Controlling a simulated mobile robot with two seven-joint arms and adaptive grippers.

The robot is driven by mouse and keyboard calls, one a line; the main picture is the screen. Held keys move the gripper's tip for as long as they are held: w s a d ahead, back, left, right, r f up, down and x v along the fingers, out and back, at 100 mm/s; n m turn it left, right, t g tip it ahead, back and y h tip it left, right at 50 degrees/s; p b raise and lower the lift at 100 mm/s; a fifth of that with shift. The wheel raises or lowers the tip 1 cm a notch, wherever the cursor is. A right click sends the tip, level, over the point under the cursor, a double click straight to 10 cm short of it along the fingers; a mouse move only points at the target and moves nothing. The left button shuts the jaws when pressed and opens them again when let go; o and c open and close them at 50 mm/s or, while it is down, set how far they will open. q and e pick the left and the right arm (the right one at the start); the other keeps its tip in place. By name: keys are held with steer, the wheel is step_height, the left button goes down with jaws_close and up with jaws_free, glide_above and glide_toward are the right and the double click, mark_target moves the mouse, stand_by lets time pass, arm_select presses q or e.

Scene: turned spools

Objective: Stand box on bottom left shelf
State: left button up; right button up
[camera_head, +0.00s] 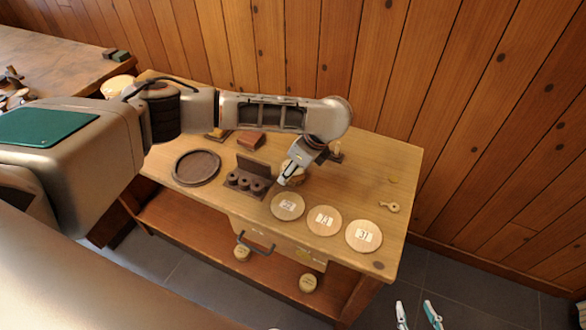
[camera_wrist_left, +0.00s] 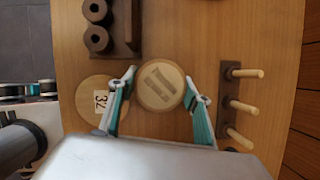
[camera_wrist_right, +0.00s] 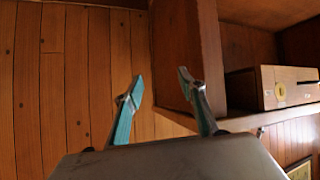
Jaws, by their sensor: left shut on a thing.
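A round wooden box (camera_wrist_left: 160,85) with a pale lid and a greyish label stands on the table. It sits between the fingertips of my left gripper (camera_wrist_left: 161,78), which is shut on it. In the head view my left gripper (camera_head: 289,174) comes down over the tabletop, partly hiding the box. My right gripper (camera_head: 418,315) is open and empty, low at the right over the floor; it also shows in the right wrist view (camera_wrist_right: 160,82). The lower shelf (camera_head: 190,228) runs under the table, with two round pale boxes (camera_head: 242,253) (camera_head: 308,283) at its front.
Three numbered discs (camera_head: 325,220) lie along the table's front right. A dark spool holder (camera_head: 245,182) and a round dark tray (camera_head: 197,167) are left of my left gripper. A peg rack (camera_wrist_left: 228,105) stands beside it. A drawer with a dark handle (camera_head: 255,245) is under the tabletop.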

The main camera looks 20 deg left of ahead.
arm_select(q)
steer(key=o, duration=1)
